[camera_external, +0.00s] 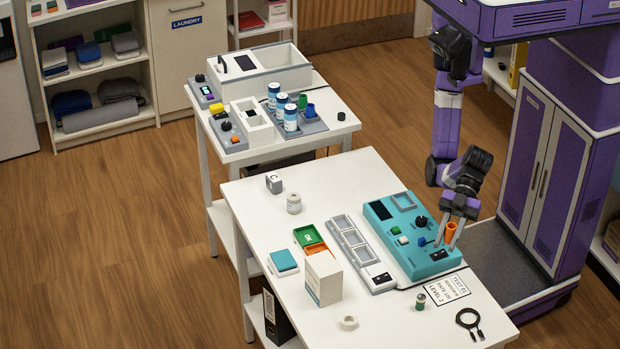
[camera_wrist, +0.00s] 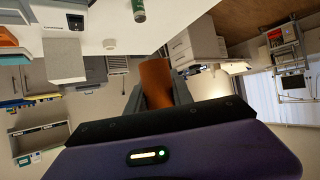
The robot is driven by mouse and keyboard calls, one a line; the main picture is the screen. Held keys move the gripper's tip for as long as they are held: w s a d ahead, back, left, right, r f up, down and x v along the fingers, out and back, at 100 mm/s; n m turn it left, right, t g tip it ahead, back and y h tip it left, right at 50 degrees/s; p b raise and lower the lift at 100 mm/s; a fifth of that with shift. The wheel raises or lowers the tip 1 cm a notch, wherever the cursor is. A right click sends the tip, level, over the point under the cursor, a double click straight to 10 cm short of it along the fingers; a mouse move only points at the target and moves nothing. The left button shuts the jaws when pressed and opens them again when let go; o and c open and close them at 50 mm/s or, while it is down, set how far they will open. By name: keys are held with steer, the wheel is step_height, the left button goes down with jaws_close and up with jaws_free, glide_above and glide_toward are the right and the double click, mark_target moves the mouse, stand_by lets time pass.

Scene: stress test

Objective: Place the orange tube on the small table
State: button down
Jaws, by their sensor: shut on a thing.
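My gripper (camera_external: 447,243) is shut on the orange tube (camera_external: 451,229). It points down above the right end of the teal device on the front table. In the wrist view the tube (camera_wrist: 156,82) sits between the two fingers of my gripper (camera_wrist: 158,96). I cannot tell whether the tube is clear of the device below. The smaller white table (camera_external: 335,101) stands behind the front table, to the left. It bears grey trays, white bins and several blue-and-white cans.
A purple cabinet (camera_external: 545,160) stands at the right.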

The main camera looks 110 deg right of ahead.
steer(key=s, duration=0.1)
step_height(320, 180, up, 2)
steer(key=m+t+h+b, duration=0.2)
steer(key=m+h, duration=0.9)
glide_above(355, 296)
step_height(355, 296, down, 19)
steer(key=shift+f, duration=0.1)
